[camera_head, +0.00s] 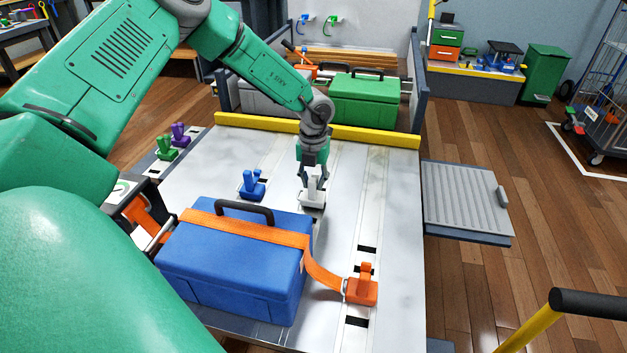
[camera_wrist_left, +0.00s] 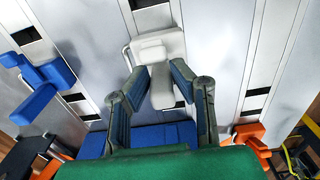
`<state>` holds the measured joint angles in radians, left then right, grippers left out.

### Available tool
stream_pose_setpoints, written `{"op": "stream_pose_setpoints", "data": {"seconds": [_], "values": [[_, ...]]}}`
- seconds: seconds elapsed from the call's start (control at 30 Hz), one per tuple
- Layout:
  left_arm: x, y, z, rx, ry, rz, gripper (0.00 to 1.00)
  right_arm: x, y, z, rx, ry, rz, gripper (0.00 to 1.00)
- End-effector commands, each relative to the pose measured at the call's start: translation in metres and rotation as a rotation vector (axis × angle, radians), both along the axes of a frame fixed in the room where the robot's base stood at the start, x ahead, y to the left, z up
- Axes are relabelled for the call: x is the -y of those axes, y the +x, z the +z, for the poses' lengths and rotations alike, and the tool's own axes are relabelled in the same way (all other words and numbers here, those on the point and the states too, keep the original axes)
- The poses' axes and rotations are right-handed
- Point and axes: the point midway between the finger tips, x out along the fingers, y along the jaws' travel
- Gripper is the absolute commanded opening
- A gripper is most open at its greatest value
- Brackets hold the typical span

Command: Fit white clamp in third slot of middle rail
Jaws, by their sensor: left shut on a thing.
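The white clamp (camera_head: 312,199) is at the middle strip of the pale deck, also seen in the left wrist view (camera_wrist_left: 158,47). My left gripper (camera_head: 313,181) comes from above and is shut on its upright part. In the left wrist view the fingers (camera_wrist_left: 160,78) are on both sides of that part. The clamp's base is close to the deck; I cannot tell whether it is seated in a slot. My right gripper is not in view.
A blue case (camera_head: 230,270) under an orange strap (camera_head: 245,228) stands in front of the clamp. A blue clamp (camera_head: 252,186) is on the left rail, an orange clamp (camera_head: 362,288) on the right rail. A yellow bar (camera_head: 375,136) edges the deck's back.

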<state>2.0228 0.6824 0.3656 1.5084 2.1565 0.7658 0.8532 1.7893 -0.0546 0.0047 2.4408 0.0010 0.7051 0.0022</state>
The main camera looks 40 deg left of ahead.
Motion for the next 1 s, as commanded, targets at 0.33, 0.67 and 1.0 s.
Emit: {"op": "stream_pose_setpoints", "data": {"seconds": [0.33, 0.67, 1.0], "values": [[0.000, 0.001, -0.004, 0.001, 0.000, 0.000, 0.00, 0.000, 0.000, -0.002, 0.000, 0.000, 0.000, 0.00], [0.000, 0.000, -0.005, 0.000, 0.000, 0.000, 0.44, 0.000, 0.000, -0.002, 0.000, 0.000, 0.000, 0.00], [-0.001, 0.001, 0.021, 0.004, -0.001, 0.000, 0.44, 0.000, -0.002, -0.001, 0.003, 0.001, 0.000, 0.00]]}}
